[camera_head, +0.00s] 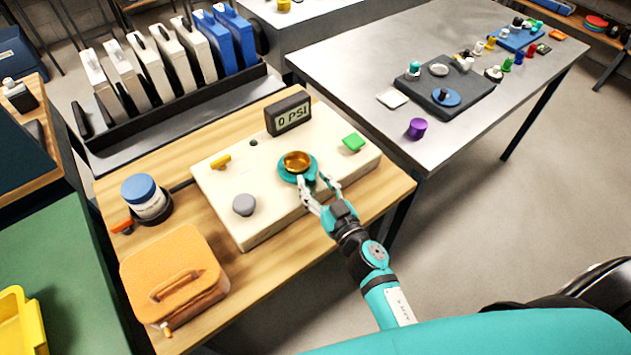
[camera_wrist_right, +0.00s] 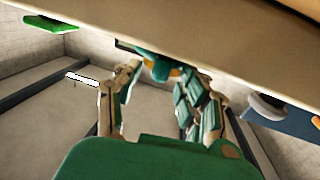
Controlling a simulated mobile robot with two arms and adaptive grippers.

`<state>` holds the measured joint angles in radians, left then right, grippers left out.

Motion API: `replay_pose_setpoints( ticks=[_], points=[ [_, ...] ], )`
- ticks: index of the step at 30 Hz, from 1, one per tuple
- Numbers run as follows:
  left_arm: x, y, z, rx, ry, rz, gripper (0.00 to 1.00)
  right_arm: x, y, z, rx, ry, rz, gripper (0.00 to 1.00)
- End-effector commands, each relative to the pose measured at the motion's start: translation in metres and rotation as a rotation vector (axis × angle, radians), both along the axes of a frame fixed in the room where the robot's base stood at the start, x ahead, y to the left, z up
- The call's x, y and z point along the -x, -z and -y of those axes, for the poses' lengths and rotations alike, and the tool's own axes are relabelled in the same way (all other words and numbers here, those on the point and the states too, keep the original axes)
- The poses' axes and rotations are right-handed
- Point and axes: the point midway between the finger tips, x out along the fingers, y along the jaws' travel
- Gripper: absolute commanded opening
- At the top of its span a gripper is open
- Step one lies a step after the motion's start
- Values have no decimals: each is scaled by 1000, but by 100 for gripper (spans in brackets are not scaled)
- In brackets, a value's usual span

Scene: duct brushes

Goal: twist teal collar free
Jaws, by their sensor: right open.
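The teal collar (camera_head: 284,171) sits around a gold round fitting (camera_head: 297,160) on top of a cream panel (camera_head: 236,192) on the wooden table. My right gripper (camera_head: 320,189) is at the collar's near side, fingers apart on either side of the collar's near projecting part. In the right wrist view, my right gripper (camera_wrist_right: 160,80) is open, with the teal collar (camera_wrist_right: 153,65) between and beyond its fingertips. Whether the fingers touch the collar cannot be told. My left gripper is not in view.
An orange case (camera_head: 175,270) and a blue-lidded jar (camera_head: 146,197) stand left. A metal table (camera_head: 345,60) is behind right.

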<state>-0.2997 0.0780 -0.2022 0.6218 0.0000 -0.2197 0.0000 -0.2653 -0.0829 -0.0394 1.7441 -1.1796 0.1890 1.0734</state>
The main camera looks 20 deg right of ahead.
Motion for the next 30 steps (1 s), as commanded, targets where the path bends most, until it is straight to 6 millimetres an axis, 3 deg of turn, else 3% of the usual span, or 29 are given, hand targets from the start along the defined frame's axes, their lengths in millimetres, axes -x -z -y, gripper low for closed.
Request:
replay_pose_setpoints(
  ticks=[5,15,23,30],
  points=[
    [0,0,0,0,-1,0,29,0,0,0,0,0,0,42],
    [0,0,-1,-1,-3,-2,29,0,0,0,1,0,0,0],
    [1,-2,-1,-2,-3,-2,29,0,-1,1,3,-12,0,0],
    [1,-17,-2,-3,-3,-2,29,-3,-4,9,9,-98,0,0]
  ],
)
